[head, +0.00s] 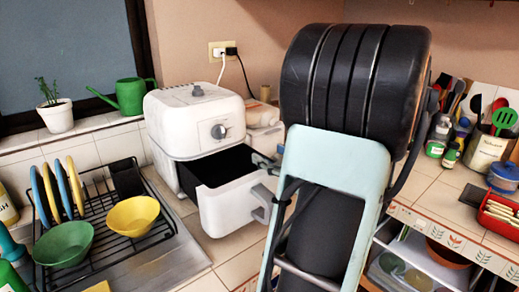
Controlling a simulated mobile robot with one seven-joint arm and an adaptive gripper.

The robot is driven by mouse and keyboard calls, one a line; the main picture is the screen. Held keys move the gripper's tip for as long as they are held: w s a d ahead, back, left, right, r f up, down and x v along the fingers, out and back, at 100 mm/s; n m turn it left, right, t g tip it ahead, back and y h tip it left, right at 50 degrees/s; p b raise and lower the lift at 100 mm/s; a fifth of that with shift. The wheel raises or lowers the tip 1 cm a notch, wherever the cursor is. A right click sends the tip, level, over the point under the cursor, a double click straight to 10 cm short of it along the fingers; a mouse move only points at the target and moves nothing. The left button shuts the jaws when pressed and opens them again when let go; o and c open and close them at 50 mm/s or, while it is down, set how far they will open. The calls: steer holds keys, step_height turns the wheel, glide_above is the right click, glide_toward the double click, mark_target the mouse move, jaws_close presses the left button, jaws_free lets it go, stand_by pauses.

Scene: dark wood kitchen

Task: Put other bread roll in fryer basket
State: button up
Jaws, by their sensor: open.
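The white air fryer (195,125) stands on the tiled counter at centre left. Its drawer is pulled out, and the dark fryer basket (222,166) is open at the top; the part of its inside that shows looks empty. My gripper (263,163) shows only in part, at the right rim of the drawer, with the rest hidden behind my arm. It is open, and I see nothing held in it. No bread roll can be made out for certain. A small beige item (265,93) behind the fryer is too small to identify.
The drawer handle (263,205) sticks out at the front. A dish rack (105,215) with a green bowl (63,244), a yellow bowl (133,215) and plates is on the left. Jars and a utensil holder (486,150) stand at right. My arm hides the counter's middle.

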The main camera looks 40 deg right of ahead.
steer(key=s, duration=0.4)
steer(key=shift+s+a+r, duration=0.1)
steer(key=shift+a, duration=0.15)
stand_by(0.3)
